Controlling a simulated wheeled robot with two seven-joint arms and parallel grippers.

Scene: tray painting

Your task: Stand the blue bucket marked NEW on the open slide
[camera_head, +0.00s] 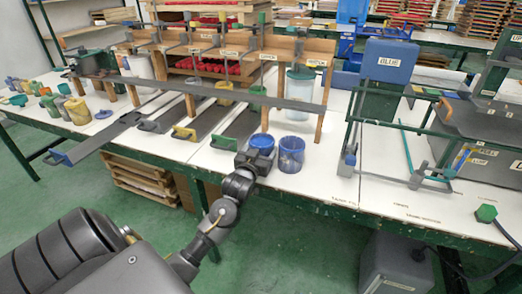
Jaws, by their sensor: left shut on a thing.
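My left gripper (256,158) is at the front edge of the white table, shut on a blue bucket (262,141). The gripper hides the bucket's lower part, so I cannot tell whether it touches the table. A second blue bucket (291,154), see-through, stands upright just to its right. I cannot read NEW on either. Several long grey slides run out from under a wooden rack to the left. The slide with the blue handle (58,157) reaches farthest, past the table edge. Others have a yellow handle (183,133) and a green handle (223,142). My right gripper is not in view.
The wooden rack (320,60) with a grey front rail stands behind the buckets. A pale blue-lidded container (299,92) stands under it. A green frame (352,120) stands to the right. Small coloured pots crowd the far left. White tabletop (325,180) is clear right of the buckets.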

